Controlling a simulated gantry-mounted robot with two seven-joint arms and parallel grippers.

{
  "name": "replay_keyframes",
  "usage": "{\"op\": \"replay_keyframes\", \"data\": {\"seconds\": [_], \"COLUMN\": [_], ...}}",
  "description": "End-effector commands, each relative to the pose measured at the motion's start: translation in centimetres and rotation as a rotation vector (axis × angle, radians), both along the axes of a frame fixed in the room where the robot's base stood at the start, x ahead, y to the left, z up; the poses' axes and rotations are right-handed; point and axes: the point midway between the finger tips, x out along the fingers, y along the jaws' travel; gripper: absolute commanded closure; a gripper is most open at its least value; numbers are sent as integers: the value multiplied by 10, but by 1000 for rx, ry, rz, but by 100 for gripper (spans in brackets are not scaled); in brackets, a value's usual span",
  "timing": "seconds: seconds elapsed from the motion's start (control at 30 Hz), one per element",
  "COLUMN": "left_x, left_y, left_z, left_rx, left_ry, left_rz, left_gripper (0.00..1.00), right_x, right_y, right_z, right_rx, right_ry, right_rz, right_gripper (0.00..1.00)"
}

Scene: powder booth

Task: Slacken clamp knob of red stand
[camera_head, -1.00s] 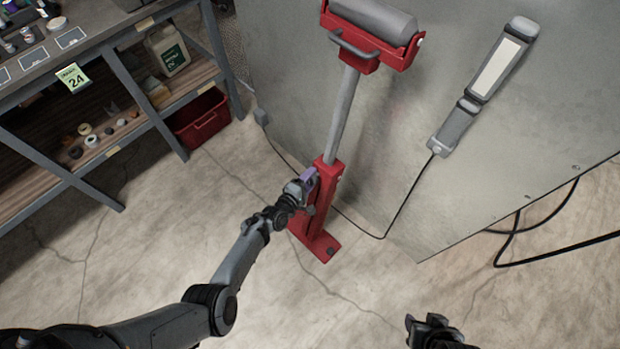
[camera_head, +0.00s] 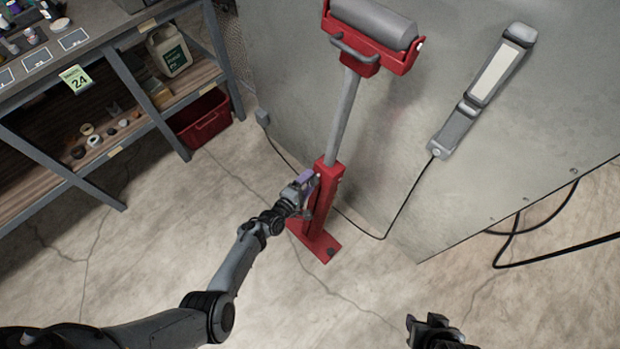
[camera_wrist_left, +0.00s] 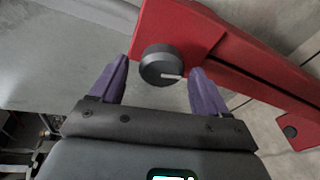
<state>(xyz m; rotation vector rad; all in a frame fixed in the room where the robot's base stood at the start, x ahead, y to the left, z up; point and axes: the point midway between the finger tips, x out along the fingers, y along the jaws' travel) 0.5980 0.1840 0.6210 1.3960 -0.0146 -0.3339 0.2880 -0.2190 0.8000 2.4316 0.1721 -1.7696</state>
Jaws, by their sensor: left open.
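The red stand (camera_head: 327,205) stands on the floor in front of a metal panel, with a grey post (camera_head: 343,115) and a grey roller (camera_head: 374,20) on top. In the left wrist view its red column (camera_wrist_left: 232,55) carries a round dark clamp knob (camera_wrist_left: 161,66) with a pale mark on its face. My left gripper (camera_head: 310,182) is at the upper part of the red column. Its two purple fingers are open, one on each side of the knob (camera_wrist_left: 160,85), with gaps visible. In the head view the knob is hidden by the gripper. My right gripper (camera_head: 413,322) is low in the head view, its fingers barely visible.
A grey work lamp (camera_head: 483,90) is on the metal panel (camera_head: 420,190), its black cable hanging to the floor. The floor around the stand's base is mostly clear.

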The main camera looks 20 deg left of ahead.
Motion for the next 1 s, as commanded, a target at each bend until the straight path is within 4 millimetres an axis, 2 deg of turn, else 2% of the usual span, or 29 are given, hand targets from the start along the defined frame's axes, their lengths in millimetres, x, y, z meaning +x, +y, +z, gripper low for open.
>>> {"op": "replay_keyframes", "data": {"seconds": [0.03, 0.2, 0.5, 0.7, 1.0], "left_x": [-9, -38, -76, -84, -84], "left_y": [2, 9, 20, 22, 22], "left_z": [5, 11, 16, 17, 17], "left_rx": [1, 1, 1, 0, 0], "left_ry": [2, 3, 1, 0, 0], "left_rz": [2, 1, 2, 1, 1], "left_gripper": [25, 25, 25, 25, 25], "right_x": [0, 0, 0, 0, 0], "right_y": [0, 1, 2, 2, 1], "right_z": [9, 23, 37, 38, 38], "right_rx": [1, 5, 8, 8, 3], "right_ry": [0, 0, -1, -1, -1], "right_rz": [-1, -4, -6, -5, -1], "right_gripper": [57, 57, 57, 57, 57]}}
